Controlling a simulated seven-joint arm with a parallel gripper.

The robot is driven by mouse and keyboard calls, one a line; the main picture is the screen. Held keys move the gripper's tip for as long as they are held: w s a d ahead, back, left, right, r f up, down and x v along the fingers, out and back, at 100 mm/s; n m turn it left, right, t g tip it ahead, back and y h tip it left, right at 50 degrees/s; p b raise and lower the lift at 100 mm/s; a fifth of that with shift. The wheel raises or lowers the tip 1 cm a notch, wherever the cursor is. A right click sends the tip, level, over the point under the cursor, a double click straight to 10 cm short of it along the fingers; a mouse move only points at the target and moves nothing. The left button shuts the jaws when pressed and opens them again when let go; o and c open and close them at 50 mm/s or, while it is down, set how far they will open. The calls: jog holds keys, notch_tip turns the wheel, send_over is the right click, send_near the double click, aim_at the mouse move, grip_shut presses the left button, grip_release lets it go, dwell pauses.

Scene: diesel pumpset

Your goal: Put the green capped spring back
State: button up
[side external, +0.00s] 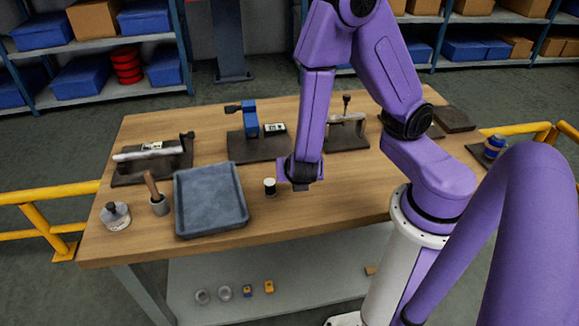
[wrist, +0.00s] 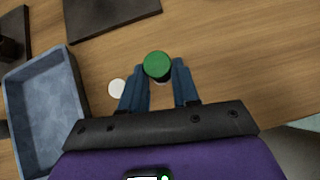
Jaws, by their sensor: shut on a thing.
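The green capped spring (wrist: 157,65) is between the two blue fingers of my gripper (wrist: 159,88) in the wrist view. Its round green cap faces the camera, and its body below is mostly hidden. My gripper is shut on it. In the side view my gripper (side external: 300,186) is low over the front middle of the table, and the green cap does not show there. I cannot tell whether the spring touches the table.
A dark cylinder with a white top (side external: 270,186) stands just left of my gripper; a white disc (wrist: 116,88) shows beside the fingers. A blue-grey tray (side external: 240,200) lies further left. Dark plates with fixtures (side external: 258,148) line the back. The table front right is clear.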

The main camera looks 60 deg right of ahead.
aim_at(296, 195)
jog(key=shift+f, duration=0.1)
dwell(0.3)
jog(key=shift+f, duration=2.15)
jog(key=shift+f, duration=0.25)
jog(key=o, duration=0.9)
jog(key=shift+o, duration=0.2)
jog(key=shift+v, duration=2.5)
notch_tip(296, 195, up, 8)
